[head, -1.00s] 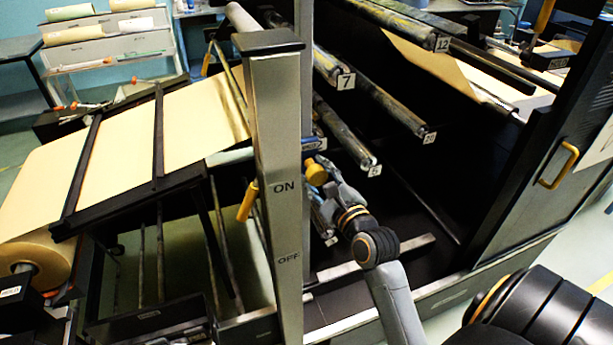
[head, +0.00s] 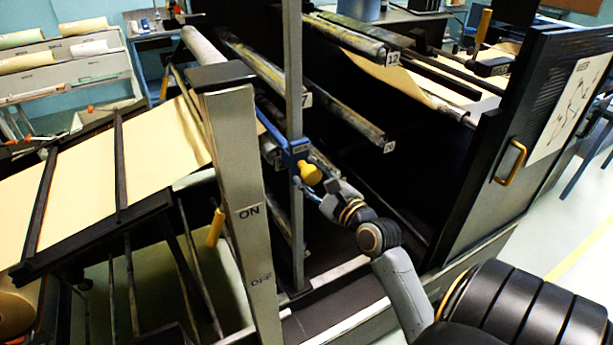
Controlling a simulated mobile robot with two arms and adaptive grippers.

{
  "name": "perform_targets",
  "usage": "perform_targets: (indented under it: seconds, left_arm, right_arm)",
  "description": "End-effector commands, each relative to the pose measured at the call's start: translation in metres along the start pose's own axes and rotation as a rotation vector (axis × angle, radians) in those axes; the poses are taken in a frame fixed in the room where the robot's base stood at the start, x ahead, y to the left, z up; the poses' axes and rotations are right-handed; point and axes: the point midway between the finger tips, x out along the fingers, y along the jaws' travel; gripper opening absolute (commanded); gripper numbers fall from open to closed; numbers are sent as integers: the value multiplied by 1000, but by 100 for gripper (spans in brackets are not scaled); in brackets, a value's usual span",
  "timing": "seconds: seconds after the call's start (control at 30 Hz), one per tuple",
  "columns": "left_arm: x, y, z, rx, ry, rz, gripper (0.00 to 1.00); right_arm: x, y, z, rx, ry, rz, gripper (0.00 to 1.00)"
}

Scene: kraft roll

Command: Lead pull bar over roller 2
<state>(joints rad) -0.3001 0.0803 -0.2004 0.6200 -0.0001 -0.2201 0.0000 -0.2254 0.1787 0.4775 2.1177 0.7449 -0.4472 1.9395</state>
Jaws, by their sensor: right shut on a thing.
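My right gripper (head: 318,184) is at the middle of the picture, by the upright post (head: 296,90) inside the machine. It is shut at a yellow knob (head: 308,171) joined to a blue piece (head: 290,152), which looks like the end of the pull bar. A blue strip runs from it up and left, behind the ON/OFF post. The fingers are small and partly hidden. No label 2 is readable; roller 7 (head: 262,66), roller 20 (head: 345,112) and roller 12 (head: 345,37) carry labels. My left gripper is not in view.
The ON/OFF post (head: 236,190) stands just left of the gripper and hides part of the rollers. Kraft paper (head: 160,150) lies on the sloping infeed at left. An open door (head: 500,170) with a yellow handle stands at right. The dark machine interior looks free.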

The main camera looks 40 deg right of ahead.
Motion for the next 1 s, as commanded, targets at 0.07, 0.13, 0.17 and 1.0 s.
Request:
perform_targets:
  seconds: [0.07, 0.13, 0.17, 1.0]
  left_arm:
    - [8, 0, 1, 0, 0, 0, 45]
    - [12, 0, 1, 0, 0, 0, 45]
    - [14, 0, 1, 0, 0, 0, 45]
    - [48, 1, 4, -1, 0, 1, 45]
  right_arm:
    - [-1, 1, -12, -6, 5, 2, 0]
    - [-2, -1, -18, -6, 6, 1, 0]
    - [-2, -2, -21, -6, 6, 1, 0]
    - [-4, 13, -64, -1, 8, 5, 0]
